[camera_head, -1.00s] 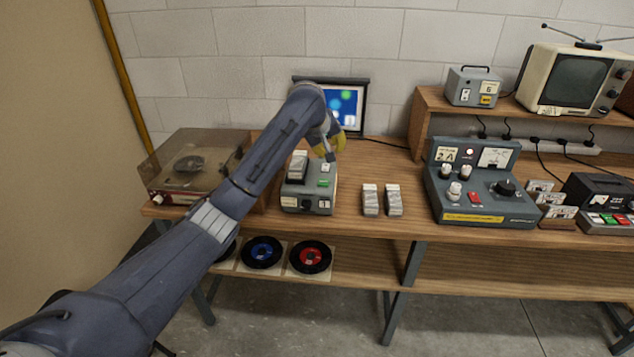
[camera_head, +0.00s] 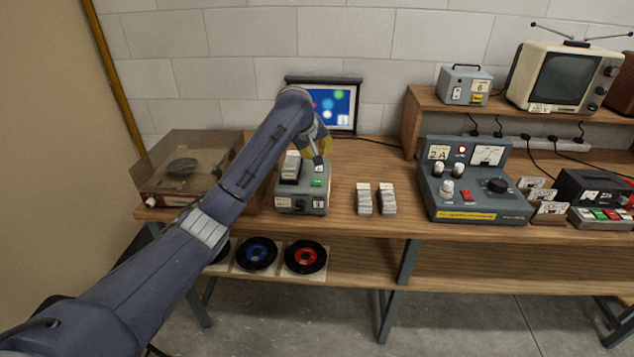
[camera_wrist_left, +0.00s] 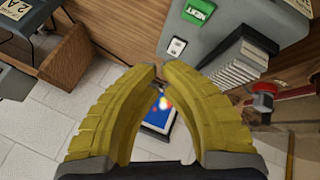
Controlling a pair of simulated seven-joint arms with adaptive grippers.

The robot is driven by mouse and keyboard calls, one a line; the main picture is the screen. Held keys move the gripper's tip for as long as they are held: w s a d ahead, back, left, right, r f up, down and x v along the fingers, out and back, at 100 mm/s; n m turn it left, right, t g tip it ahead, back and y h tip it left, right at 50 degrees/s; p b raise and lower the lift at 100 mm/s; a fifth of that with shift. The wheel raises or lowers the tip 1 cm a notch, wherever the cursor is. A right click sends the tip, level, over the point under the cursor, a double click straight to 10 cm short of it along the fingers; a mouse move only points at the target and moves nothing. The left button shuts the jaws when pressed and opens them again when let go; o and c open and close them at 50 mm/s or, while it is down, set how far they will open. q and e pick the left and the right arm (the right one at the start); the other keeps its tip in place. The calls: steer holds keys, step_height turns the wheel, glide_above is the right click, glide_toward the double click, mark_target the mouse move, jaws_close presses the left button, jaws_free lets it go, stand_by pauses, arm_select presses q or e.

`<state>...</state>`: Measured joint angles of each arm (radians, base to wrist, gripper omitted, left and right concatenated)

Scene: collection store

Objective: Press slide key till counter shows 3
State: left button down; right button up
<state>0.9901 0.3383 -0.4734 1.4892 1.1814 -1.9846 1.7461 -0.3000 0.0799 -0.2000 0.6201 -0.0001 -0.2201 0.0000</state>
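The grey slide projector (camera_head: 300,205) stands on the wooden bench, with a block of slides (camera_head: 291,166) on its top left. A green key (camera_head: 317,182) sits on its top; in the left wrist view the green key (camera_wrist_left: 197,12) reads NEXT, beside a white switch plate (camera_wrist_left: 177,47). The counter (camera_head: 318,204) on the front is too small to read surely. My left gripper (camera_head: 319,160) is over the projector's back right, just behind the green key. Its yellow fingers (camera_wrist_left: 161,70) are brought together at the tips, holding nothing. Contact with a key cannot be told. My right gripper is not in view.
A lit screen (camera_head: 334,105) with coloured spots stands behind the projector. Two slide stacks (camera_head: 376,199) lie to its right, then a grey control console (camera_head: 470,190). A record player (camera_head: 185,170) is to its left. Bench between projector and slide stacks is clear.

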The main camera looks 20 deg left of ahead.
mark_target(321, 177)
arm_select(q)
steer(key=shift+f, duration=3.2)
steer(key=shift+f, duration=0.9)
steer(key=shift+r, duration=0.9)
steer(key=shift+r, duration=2.5)
